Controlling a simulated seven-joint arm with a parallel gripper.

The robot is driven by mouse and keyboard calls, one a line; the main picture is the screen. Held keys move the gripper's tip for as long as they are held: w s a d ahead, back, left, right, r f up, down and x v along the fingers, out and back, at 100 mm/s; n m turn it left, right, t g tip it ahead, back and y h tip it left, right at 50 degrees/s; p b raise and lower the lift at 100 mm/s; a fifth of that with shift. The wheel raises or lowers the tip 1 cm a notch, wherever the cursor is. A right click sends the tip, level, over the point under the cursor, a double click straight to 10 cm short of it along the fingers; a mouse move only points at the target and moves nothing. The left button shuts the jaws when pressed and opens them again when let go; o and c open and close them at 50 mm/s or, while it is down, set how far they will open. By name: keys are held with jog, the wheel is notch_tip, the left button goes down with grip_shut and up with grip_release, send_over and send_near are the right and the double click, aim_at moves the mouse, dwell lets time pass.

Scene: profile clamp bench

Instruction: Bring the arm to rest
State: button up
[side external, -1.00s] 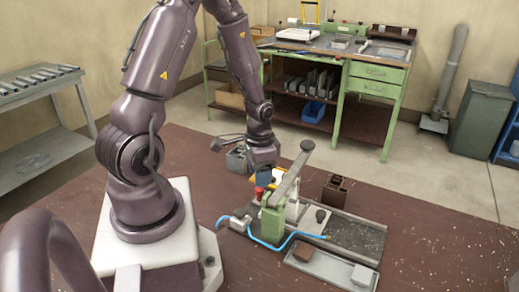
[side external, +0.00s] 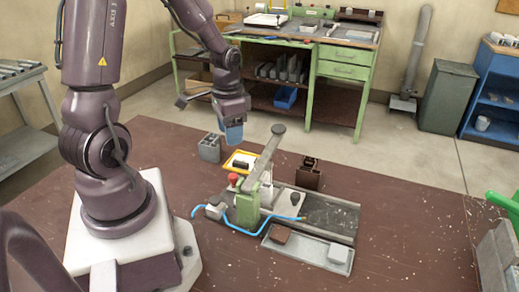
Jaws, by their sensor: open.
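My gripper (side external: 232,134), with blue fingers pointing down, hangs in the air at the end of my arm, above the back part of the brown bench (side external: 405,220). It is open, and I see nothing between its fingers. It is behind and left of the green clamp (side external: 248,204), clear of the clamp's raised grey lever (side external: 265,155). A yellow-rimmed tray (side external: 228,161) with a dark piece in it lies on the bench below and just right of the gripper.
A grey block (side external: 209,148) stands left of the yellow tray, a dark brown holder (side external: 309,174) right of it. A blue hose (side external: 238,229) curls before the clamp. A shallow grey tray (side external: 306,250) holds a brown and a light block. The bench's right side is mostly clear.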

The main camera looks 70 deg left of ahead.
jog(key=s+d+r+t, duration=0.2)
jog(key=d+r, duration=0.5)
jog(key=r, duration=0.2)
jog(key=s+d+r+t, duration=0.3)
jog(key=d+r, duration=0.5)
jog(key=r, duration=0.1)
jog(key=shift+d+t, duration=0.25)
jog(key=shift+t, duration=0.05)
